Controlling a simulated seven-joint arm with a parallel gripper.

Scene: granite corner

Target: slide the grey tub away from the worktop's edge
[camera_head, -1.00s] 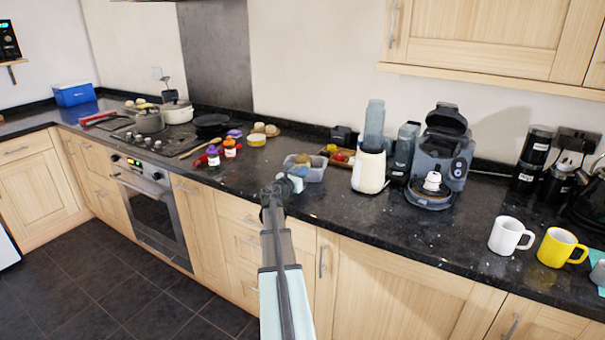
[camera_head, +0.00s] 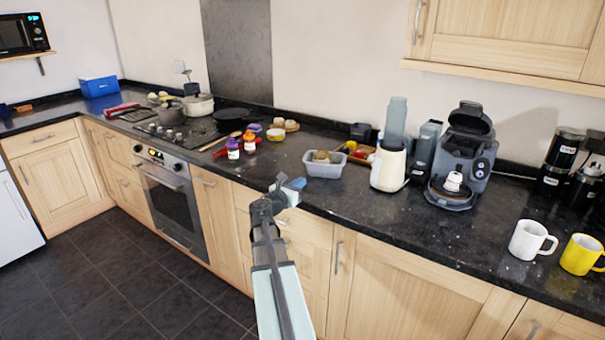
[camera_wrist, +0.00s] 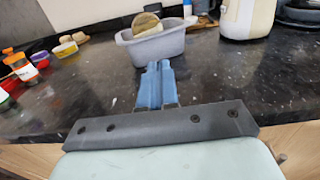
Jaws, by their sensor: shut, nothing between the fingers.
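The grey tub (camera_head: 322,167) stands upright on the dark speckled worktop (camera_head: 385,220), set back from the front edge, with bare worktop in front of it. It holds a round tan-topped item and something grey. In the wrist view the tub (camera_wrist: 152,46) is straight ahead of my gripper. My gripper (camera_head: 291,190) is at the worktop's front edge in the head view, in front of and left of the tub. In the wrist view its blue fingers (camera_wrist: 155,80) are together and empty.
Right of the tub stands a white-based blender (camera_head: 388,168), then a coffee machine (camera_head: 465,155). A tray of fruit (camera_head: 358,153) is behind it. Small jars (camera_head: 233,149) stand to its left near the hob (camera_head: 195,130). White and yellow mugs (camera_head: 530,240) are at far right.

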